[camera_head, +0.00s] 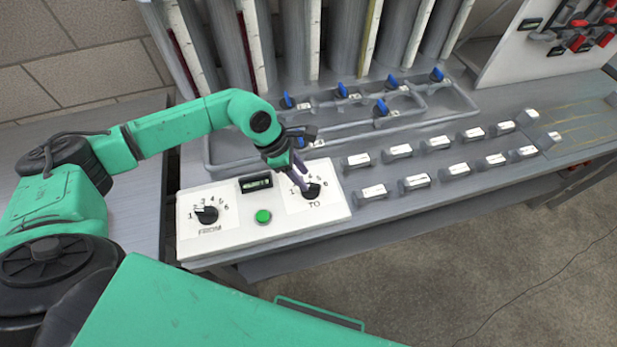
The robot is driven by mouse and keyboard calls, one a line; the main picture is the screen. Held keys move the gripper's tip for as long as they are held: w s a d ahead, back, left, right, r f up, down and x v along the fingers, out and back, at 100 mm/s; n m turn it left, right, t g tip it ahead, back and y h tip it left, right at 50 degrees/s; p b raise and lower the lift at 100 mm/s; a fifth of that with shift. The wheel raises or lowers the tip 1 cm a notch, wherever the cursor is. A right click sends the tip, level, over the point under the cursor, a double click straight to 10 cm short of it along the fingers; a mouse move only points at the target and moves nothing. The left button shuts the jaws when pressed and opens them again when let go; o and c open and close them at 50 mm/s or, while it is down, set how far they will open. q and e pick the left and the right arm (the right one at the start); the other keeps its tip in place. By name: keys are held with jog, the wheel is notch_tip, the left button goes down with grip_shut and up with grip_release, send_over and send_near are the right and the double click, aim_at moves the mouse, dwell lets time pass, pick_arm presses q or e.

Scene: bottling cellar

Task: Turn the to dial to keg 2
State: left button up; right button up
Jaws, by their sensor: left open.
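The TO dial (312,191) is a black knob on the right part of a white control panel (238,240), with numbers in an arc above it and "TO" printed below. My left gripper (301,178) comes down over this dial from behind and is open. Its fingers are at the knob's left and upper side and hide some of the numbers. I cannot tell whether they touch the knob or which number it points to. My right gripper is not in view.
The FROM dial (208,214), a green button (263,216) and a small display (256,183) share the panel. Rows of labelled grey blocks (416,182) lie to the right. Blue-handled valves (381,107) on pipes and tall grey cylinders stand behind.

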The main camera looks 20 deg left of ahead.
aim_at(310, 185)
pick_arm(q)
jog(key=x, duration=0.4)
jog(key=shift+w+f, duration=0.2)
jog(key=shift+f, duration=0.05)
jog(key=shift+d+f, duration=0.1)
jog(key=shift+s, duration=0.1)
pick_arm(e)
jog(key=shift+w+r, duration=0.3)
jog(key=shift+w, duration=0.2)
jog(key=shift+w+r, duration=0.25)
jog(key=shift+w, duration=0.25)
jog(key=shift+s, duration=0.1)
pick_arm(q)
grip_shut()
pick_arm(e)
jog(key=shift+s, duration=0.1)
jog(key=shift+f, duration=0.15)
